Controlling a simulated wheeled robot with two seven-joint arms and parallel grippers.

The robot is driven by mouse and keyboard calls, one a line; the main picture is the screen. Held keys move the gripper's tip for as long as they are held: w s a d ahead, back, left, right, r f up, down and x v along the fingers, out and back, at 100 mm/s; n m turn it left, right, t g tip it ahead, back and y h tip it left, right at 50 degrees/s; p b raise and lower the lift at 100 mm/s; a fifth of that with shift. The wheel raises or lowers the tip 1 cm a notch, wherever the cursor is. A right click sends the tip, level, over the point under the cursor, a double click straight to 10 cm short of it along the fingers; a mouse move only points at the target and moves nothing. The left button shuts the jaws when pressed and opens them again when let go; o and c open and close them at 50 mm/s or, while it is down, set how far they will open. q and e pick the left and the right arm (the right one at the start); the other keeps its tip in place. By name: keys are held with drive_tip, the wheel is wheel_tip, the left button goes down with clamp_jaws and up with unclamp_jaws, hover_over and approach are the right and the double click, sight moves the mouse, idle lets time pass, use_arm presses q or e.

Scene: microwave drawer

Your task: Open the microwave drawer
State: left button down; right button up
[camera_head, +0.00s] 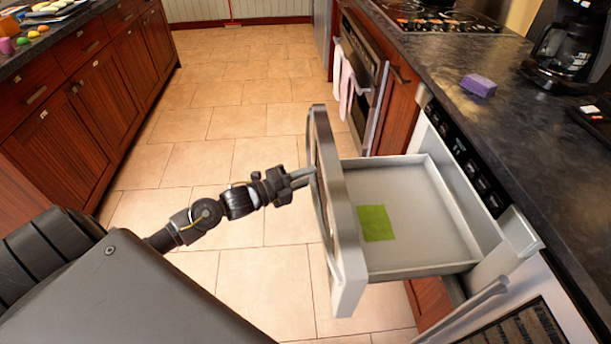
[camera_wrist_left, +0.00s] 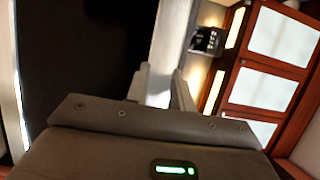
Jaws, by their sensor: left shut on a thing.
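The microwave drawer (camera_head: 405,183) stands pulled out from the counter on the right in the head view. Its inside is pale grey, with a green square (camera_head: 376,223) on its floor. Its silver front (camera_head: 337,205) faces left. My left gripper (camera_head: 306,175) is at the outer side of that front, shut on the drawer handle (camera_head: 314,185). In the left wrist view, the two fingers (camera_wrist_left: 163,88) close on a pale bar, and the dark front panel fills the left part. The exact grip is partly hidden. My right gripper is in neither view.
The dark counter (camera_head: 440,60) on the right holds a purple sponge (camera_head: 478,85), a coffee maker (camera_head: 568,45) and a cooktop (camera_head: 440,16). An oven with towels (camera_head: 346,80) is beyond the drawer. Wooden cabinets (camera_head: 90,90) line the left. The tiled floor (camera_head: 215,130) between is clear.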

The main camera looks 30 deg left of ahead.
use_arm(q)
drive_tip(key=c, duration=1.2)
unclamp_jaws()
drive_tip(key=shift+s+a, duration=0.1)
drive_tip(key=v, duration=1)
drive_tip(key=shift+s+a+b, duration=0.2)
drive_tip(key=shift+b, duration=0.2)
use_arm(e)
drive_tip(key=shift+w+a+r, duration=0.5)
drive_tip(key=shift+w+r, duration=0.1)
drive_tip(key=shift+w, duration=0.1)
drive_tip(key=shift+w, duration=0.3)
